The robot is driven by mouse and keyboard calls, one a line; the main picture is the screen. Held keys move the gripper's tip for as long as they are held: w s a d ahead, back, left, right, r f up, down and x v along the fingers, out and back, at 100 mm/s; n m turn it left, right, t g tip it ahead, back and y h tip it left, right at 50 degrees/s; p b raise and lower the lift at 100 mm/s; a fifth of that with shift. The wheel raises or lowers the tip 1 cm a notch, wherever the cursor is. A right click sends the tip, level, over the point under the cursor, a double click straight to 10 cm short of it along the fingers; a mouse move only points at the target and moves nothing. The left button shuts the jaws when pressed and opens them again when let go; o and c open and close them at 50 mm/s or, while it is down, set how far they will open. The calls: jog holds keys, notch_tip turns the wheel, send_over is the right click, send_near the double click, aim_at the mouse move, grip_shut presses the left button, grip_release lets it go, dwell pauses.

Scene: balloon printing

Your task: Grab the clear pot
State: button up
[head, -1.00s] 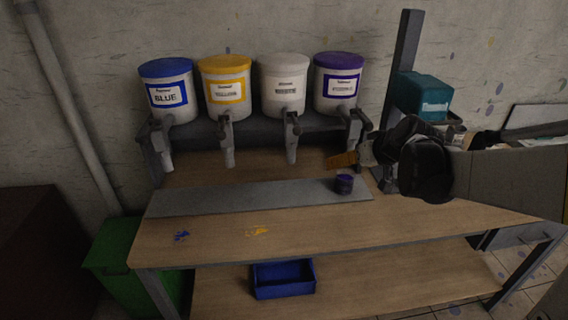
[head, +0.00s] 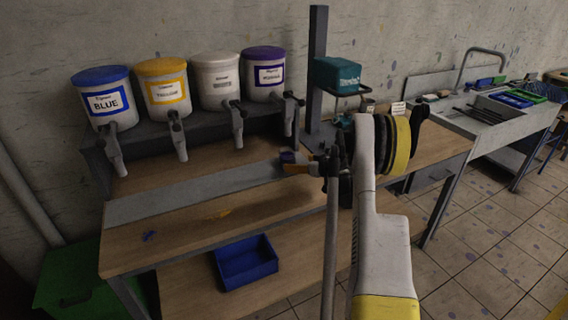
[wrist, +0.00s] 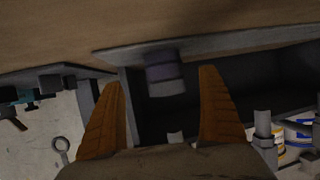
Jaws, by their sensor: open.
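The clear pot (head: 287,157) holds something purple and stands at the right end of the grey strip on the workbench, partly hidden by a finger in the head view. In the wrist view the pot (wrist: 164,76) appears between the two orange fingers, with a visible gap on each side. My gripper (wrist: 160,78) is open and empty. In the head view my gripper (head: 297,168) is right at the pot, and its far finger is hidden.
Blue (head: 104,97), yellow (head: 163,82), white (head: 216,78) and purple (head: 264,72) paint dispensers stand above the bench (head: 180,237), their taps hanging behind the strip. A grey post (head: 317,70) rises behind the gripper. A blue bin (head: 246,261) sits on the lower shelf.

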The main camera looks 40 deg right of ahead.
aim_at(287, 160)
jog(key=b+x, duration=0.1)
jog(key=x, duration=0.4)
jog(key=b+x, duration=0.1)
jog(key=x, duration=0.1)
jog(key=shift+w+a+b, duration=0.3)
jog(key=shift+a, duration=0.05)
jog(key=shift+w, duration=0.3)
jog(key=c, duration=1.5)
